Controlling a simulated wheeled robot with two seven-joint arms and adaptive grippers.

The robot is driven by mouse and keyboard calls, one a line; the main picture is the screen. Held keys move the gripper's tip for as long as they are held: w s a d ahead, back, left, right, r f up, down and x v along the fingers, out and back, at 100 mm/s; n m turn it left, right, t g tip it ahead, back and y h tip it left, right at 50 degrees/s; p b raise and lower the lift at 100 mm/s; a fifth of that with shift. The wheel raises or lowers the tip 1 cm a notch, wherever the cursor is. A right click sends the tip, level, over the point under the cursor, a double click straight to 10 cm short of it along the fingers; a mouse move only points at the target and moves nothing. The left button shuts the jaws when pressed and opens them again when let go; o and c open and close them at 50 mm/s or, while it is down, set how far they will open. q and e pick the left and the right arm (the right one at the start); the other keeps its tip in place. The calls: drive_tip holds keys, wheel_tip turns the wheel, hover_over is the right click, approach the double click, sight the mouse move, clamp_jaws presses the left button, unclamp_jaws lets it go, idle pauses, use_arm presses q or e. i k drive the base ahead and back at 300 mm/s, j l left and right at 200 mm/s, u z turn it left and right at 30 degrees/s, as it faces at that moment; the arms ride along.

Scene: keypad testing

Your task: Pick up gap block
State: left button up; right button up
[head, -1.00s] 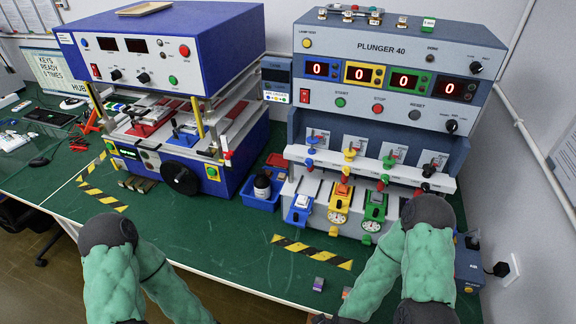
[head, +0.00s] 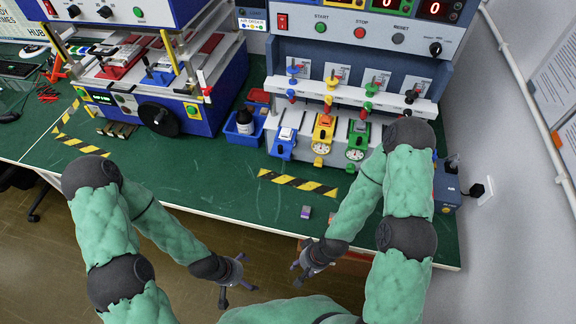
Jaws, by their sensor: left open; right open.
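A small block (head: 305,212), grey and reddish-purple, lies on the green table near its front edge, in front of the striped tape. I cannot tell if it is the gap block, as it is too small to read. My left gripper (head: 237,296) is open and empty, low in front of the table edge. My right gripper (head: 296,275) is also open and empty, in front of the table edge and below the small block. Both are apart from the block.
The grey plunger tester (head: 352,62) stands at the back, with blue, yellow and green fixtures below it. A blue tester (head: 222,85) stands to its left. The green table's front middle is mostly clear.

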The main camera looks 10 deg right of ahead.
sight(305, 212)
drive_tip(key=k+l+u, duration=0.1)
drive_tip(key=l+u, duration=0.15)
drive_tip(key=u, duration=0.2)
drive_tip(key=k+l+u, duration=0.15)
drive_tip(key=u, duration=0.3)
